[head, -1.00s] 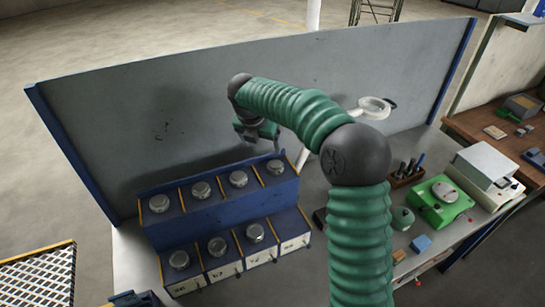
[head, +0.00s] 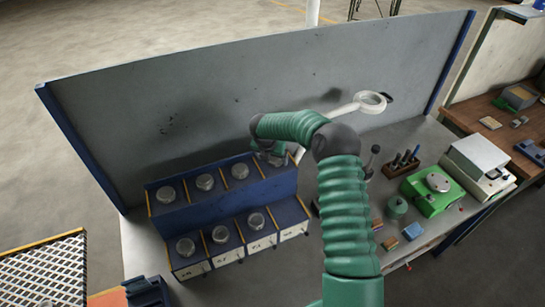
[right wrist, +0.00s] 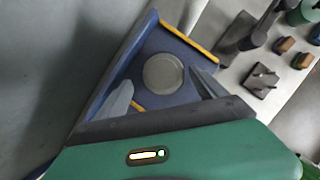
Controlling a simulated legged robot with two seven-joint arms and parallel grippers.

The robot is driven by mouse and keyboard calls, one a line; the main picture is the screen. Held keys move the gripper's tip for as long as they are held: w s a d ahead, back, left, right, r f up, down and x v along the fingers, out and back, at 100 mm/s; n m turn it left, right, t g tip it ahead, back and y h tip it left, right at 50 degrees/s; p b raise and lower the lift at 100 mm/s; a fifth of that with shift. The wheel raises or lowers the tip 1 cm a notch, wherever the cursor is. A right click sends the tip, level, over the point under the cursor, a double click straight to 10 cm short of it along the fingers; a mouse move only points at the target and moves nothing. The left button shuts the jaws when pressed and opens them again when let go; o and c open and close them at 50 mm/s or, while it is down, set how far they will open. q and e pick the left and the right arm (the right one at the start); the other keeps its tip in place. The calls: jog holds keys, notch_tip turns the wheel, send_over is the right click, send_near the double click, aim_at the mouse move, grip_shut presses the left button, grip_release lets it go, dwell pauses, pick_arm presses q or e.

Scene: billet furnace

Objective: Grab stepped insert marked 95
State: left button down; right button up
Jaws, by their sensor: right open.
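A blue two-step rack (head: 225,203) holds round metal inserts in yellow-divided bays. Three show in the upper row, at its left (head: 166,194), middle (head: 205,182) and right (head: 240,171). My right gripper (head: 270,158) is over the upper row's right end and hides that bay. In the right wrist view, a round grey insert (right wrist: 163,72) sits in that blue bay, between the spread fingers of my right gripper (right wrist: 161,80). The fingers do not visibly touch it. Labels on the lower front are too small to read; I see no 95. My left gripper is out of view.
A grey panel (head: 270,90) stands close behind the rack. To the right are a magnifier lamp (head: 370,102), a tool holder (head: 400,164), a green device (head: 433,192) and small blocks (head: 412,231). The lower row's right bay (head: 290,215) looks empty.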

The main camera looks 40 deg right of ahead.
jog(key=shift+w+d+f, duration=0.1)
jog(key=shift+d+f, duration=0.1)
jog(key=shift+d, duration=0.15)
jog(key=shift+c, duration=0.3)
jog(key=shift+d+f, duration=0.1)
jog(key=shift+d, duration=0.2)
jog(key=shift+c, duration=1.2)
jog(key=shift+s+d, duration=0.2)
jog(key=shift+d, duration=0.1)
jog(key=c, duration=0.5)
jog(key=shift+c, duration=1.2)
jog(key=shift+w+a, duration=0.2)
jog(key=shift+a, duration=0.2)
grip_shut()
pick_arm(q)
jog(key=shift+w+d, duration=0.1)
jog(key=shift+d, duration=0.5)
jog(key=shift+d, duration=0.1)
pick_arm(e)
jog(key=shift+d, duration=0.15)
